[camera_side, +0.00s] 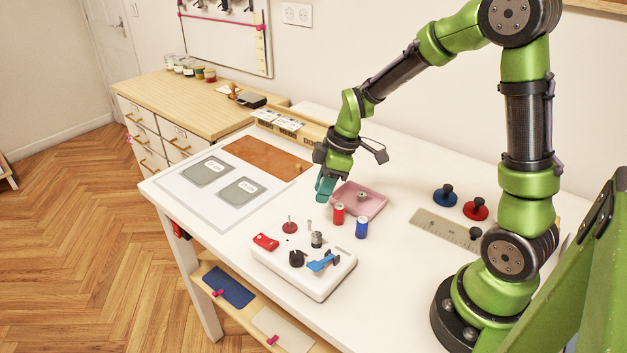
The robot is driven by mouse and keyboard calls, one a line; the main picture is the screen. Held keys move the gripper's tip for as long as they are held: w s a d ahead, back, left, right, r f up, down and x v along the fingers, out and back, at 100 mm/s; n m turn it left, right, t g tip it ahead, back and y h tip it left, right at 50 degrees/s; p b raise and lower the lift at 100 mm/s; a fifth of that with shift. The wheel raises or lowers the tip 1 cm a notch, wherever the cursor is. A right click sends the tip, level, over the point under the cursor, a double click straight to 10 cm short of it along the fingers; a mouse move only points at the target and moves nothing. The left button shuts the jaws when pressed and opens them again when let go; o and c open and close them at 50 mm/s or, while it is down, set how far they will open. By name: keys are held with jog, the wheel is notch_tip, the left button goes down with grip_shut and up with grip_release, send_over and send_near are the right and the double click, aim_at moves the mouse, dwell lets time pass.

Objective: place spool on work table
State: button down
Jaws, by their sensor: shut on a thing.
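My gripper (325,190) is over the white work table (410,180), just left of the pink tray (371,210). A teal piece shows at its end; I cannot tell if it is fingertips or a held spool. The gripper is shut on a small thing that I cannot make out. A red spool (338,214) stands upright on the table, right of and nearer than the gripper. A blue spool (361,228) stands upright to its right. The gripper appears apart from both.
The pink tray holds a small grey thing (361,196). A white board (303,271) with small tools is in front. A ruler (444,229) and blue (445,197) and red (476,209) knobbed discs lie right. A grey-patched mat (217,205) and brown sheet (266,157) lie left.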

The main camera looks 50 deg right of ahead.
jog(key=r, duration=0.1)
send_over(307, 212)
jog(key=shift+n, duration=0.3)
jog(key=f, duration=0.9)
jog(key=shift+s+d+f, duration=0.2)
jog(key=shift+s+d, duration=0.15)
jog(key=shift+f, duration=0.15)
jog(key=c, duration=0.9)
grip_release()
